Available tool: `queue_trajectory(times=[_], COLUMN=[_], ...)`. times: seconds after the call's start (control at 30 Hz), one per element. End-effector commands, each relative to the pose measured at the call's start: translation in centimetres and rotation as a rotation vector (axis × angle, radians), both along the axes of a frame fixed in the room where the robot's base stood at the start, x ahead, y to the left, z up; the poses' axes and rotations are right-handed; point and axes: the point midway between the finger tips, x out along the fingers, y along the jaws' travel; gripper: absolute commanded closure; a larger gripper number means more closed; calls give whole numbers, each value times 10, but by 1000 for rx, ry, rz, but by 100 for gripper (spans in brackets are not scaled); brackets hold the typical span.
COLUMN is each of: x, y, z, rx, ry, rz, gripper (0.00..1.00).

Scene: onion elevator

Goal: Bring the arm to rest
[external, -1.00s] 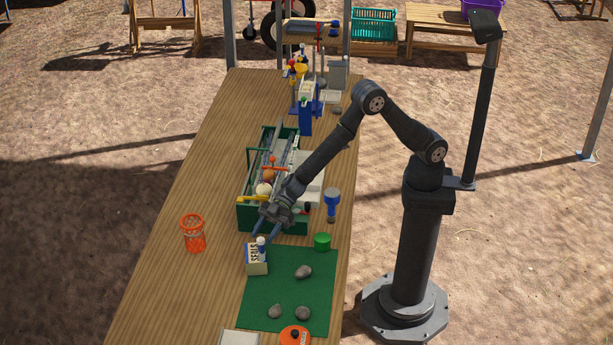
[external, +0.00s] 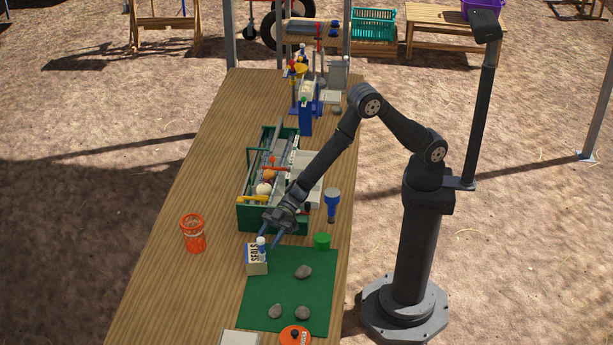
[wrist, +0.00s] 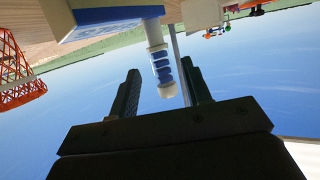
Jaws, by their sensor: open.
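My gripper (external: 271,239) hangs low over the table at the near end of the green-framed onion elevator (external: 248,218). In the wrist view its two dark fingers are apart. A white and blue ribbed knob (wrist: 162,68) shows between or beyond them; I cannot tell whether they touch it. The knob stands on a small cream and blue box marked SEALS (external: 257,262), beside the green mat. An orange ball and a pale ball (external: 264,188) lie in the elevator.
An orange mesh basket (external: 193,233) stands to the left. The green mat (external: 285,285) carries several grey stones. A green cylinder (external: 322,241) and a blue-handled tool (external: 332,203) stand near the right edge. Bare wood (external: 165,295) lies at the front left.

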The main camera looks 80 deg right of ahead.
Motion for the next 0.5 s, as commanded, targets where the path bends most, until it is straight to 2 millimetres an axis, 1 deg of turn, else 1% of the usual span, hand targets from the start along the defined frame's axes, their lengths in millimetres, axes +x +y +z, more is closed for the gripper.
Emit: queue_trajectory(times=[0.03, 0.27, 0.3, 0.5], x=[-3, -18, -19, -5], y=[-9, -45, -45, -9], z=[5, 17, 16, 3], rx=[0, 2, 1, 1], ry=[-2, -1, 0, -1], rz=[-2, -2, 0, 3], gripper=[56, 56, 56, 56])
